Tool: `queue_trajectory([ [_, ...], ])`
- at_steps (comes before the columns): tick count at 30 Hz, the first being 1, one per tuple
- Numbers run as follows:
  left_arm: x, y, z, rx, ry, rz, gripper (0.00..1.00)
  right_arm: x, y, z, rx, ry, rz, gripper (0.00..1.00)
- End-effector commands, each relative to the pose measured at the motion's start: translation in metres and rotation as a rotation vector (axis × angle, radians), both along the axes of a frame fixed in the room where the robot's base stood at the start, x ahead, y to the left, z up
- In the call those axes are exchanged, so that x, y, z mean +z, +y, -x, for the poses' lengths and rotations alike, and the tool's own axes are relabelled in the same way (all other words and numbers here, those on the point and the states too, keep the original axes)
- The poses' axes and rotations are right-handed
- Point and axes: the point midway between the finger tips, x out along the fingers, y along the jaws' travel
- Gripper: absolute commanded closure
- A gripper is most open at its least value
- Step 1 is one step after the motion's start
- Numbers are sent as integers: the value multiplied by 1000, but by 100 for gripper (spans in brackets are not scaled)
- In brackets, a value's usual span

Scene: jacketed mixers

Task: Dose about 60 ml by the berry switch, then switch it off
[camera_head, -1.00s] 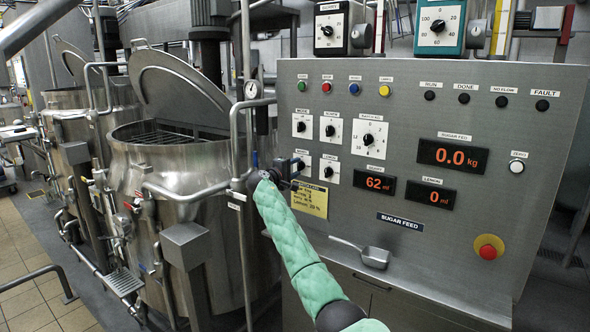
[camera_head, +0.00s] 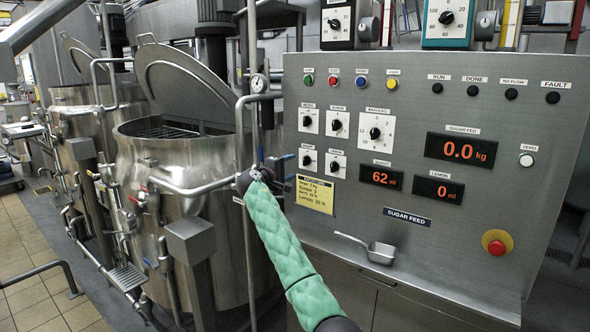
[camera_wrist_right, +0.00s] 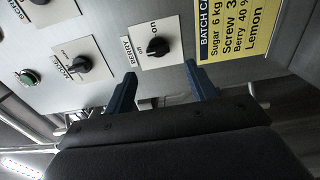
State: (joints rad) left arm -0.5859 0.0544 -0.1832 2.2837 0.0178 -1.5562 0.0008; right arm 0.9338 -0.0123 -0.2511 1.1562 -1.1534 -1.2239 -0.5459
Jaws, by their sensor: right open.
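The berry switch (camera_head: 307,160) is a black knob on a white plate, lower left on the grey panel. In the right wrist view the berry switch (camera_wrist_right: 156,46) lies just beyond my fingertips, with "ON" marked on its plate. I cannot tell for sure which way the knob points. The berry display (camera_head: 380,177) reads 62 ml. My right gripper (camera_head: 287,172), on the green-sleeved arm, is left of the switch and apart from it. In the right wrist view its blue fingers (camera_wrist_right: 161,76) are spread with nothing between them. My left gripper is not in view.
The mode knob (camera_wrist_right: 80,64) is beside the berry switch, and the lemon knob (camera_head: 336,165) is to its right. The yellow batch card (camera_head: 315,194) hangs just below. A red stop button (camera_head: 497,247) is at right. Steel pipes and a jacketed mixer (camera_head: 180,170) stand at left.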

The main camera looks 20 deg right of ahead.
Motion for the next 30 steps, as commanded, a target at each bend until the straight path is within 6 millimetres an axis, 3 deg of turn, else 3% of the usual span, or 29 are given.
queue_trajectory([
  [6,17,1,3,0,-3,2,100,0,10,8,0,-1,-1,44],
  [20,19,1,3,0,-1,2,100,0,11,9,0,-17,-14,44],
  [26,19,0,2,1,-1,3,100,-11,10,11,-19,-84,-144,44],
  [30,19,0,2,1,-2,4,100,-6,17,19,-5,-144,-296,44],
])
